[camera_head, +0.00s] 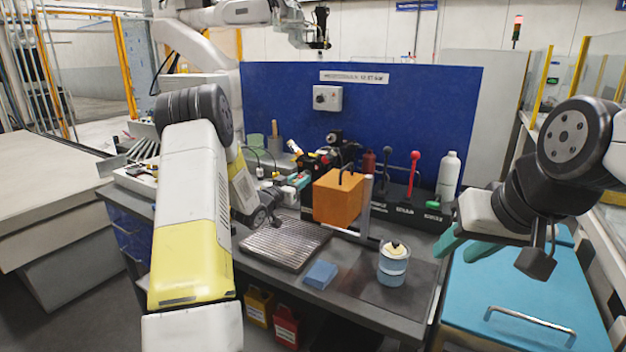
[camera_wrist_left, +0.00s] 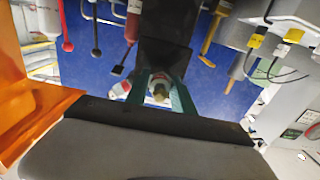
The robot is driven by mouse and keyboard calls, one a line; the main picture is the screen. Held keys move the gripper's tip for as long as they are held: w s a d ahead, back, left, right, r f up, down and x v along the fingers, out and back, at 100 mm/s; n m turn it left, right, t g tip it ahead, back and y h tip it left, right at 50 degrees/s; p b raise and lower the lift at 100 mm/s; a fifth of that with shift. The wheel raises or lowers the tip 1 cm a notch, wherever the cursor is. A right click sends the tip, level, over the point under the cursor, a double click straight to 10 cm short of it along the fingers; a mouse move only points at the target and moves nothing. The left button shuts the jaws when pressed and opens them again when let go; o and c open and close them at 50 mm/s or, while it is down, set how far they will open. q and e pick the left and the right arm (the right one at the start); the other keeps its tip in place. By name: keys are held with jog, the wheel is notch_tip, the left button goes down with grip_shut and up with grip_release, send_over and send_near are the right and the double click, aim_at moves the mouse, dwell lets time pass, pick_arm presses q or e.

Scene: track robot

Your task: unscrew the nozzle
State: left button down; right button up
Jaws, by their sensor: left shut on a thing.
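My left gripper (camera_head: 298,182) reaches in at the back of the workbench, left of an orange box. In the left wrist view its two green fingers (camera_wrist_left: 160,100) are closed around a small pale, brass-tipped piece, which looks like the nozzle (camera_wrist_left: 159,88). A dark body (camera_wrist_left: 165,45) lies just beyond it. In the head view the nozzle is too small and covered to make out clearly. My right gripper (camera_head: 466,248) hangs over the blue cabinet top at the right, its green fingers apart and empty.
The orange box (camera_head: 337,198) stands close to my left gripper. The workbench also holds a ribbed metal tray (camera_head: 284,244), a blue block (camera_head: 320,275), a blue-white can (camera_head: 393,268), a white bottle (camera_head: 448,178) and red-handled and black-handled levers (camera_head: 413,172). A blue panel (camera_head: 400,110) closes off the back.

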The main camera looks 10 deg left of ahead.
pick_arm(q)
jog(key=n, duration=0.5)
jog(key=shift+f+n, duration=0.1)
jog(key=shift+n, duration=0.3)
jog(key=c, duration=1)
grip_release()
jog(key=shift+d, duration=0.1)
jog(key=v, duration=0.8)
jog(key=shift+c, duration=0.2)
